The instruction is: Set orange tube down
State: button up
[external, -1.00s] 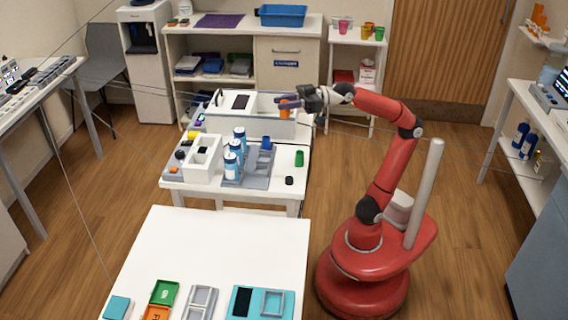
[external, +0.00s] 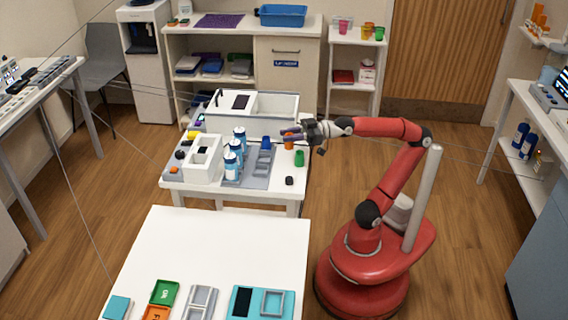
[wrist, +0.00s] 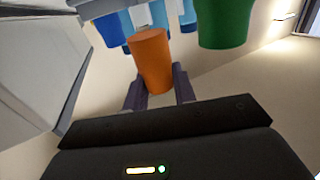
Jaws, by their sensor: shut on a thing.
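The orange tube (external: 288,141) is held between the fingers of my gripper (external: 294,137), over the right side of the white workbench (external: 265,198). In the wrist view the orange tube (wrist: 151,62) stands between the two dark fingers of my gripper (wrist: 157,82). I cannot tell whether its bottom touches the bench. A green tube (external: 300,158) stands close by, nearer the front; it also shows in the wrist view (wrist: 226,22). A blue tube (external: 266,143) is to the left of the orange one.
A small black object (external: 289,181) lies near the bench's front right. Bare bench top surrounds the green tube.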

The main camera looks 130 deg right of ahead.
aim_at(290, 144)
jog(key=shift+f, duration=2)
jog(key=shift+f+b, duration=0.2)
jog(key=shift+b, duration=0.2)
jog(key=o, duration=0.8)
jog(key=shift+c, duration=0.2)
jog(key=shift+r, duration=0.1)
jog(key=shift+r+p, duration=0.2)
jog(key=shift+p, duration=0.2)
jog(key=b+v, duration=0.1)
jog(key=v, duration=1.1)
jog(key=shift+f, duration=0.1)
